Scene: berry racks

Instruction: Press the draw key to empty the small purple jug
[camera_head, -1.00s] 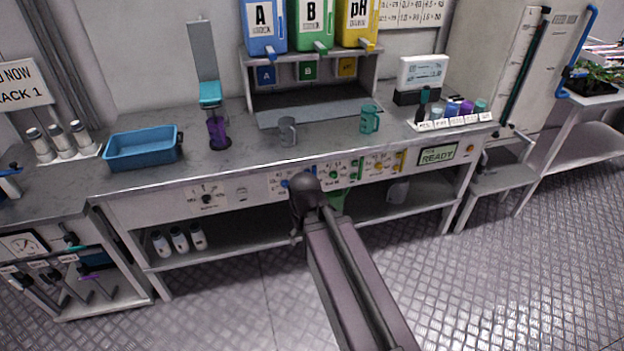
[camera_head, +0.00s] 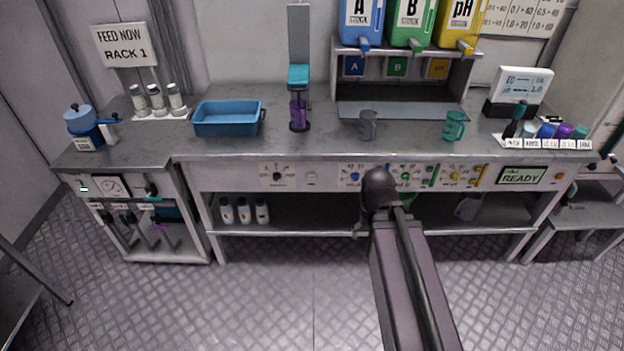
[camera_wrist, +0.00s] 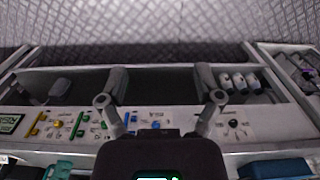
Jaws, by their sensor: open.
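A small purple jug (camera_head: 298,113) stands on the bench under a teal-topped stand (camera_head: 299,75). The bench's front panel (camera_head: 225,177) carries a knob (camera_head: 277,176), a pale square key (camera_head: 311,178) and blue, green and yellow controls. The labels are too small to read, so I cannot tell which control is the draw key. My gripper (camera_wrist: 160,82) is open and empty in the wrist view, fingers apart in front of the panel. In the head view my arm's end is in front of the panel, right of the jug, and hides part of it.
A blue tray (camera_head: 228,130), grey jug (camera_head: 368,130) and teal jug (camera_head: 454,130) stand on the bench. White bottles (camera_head: 244,211) sit on the shelf below. A dispenser rack (camera_head: 341,70) stands behind. The floor (camera_head: 290,300) in front is clear.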

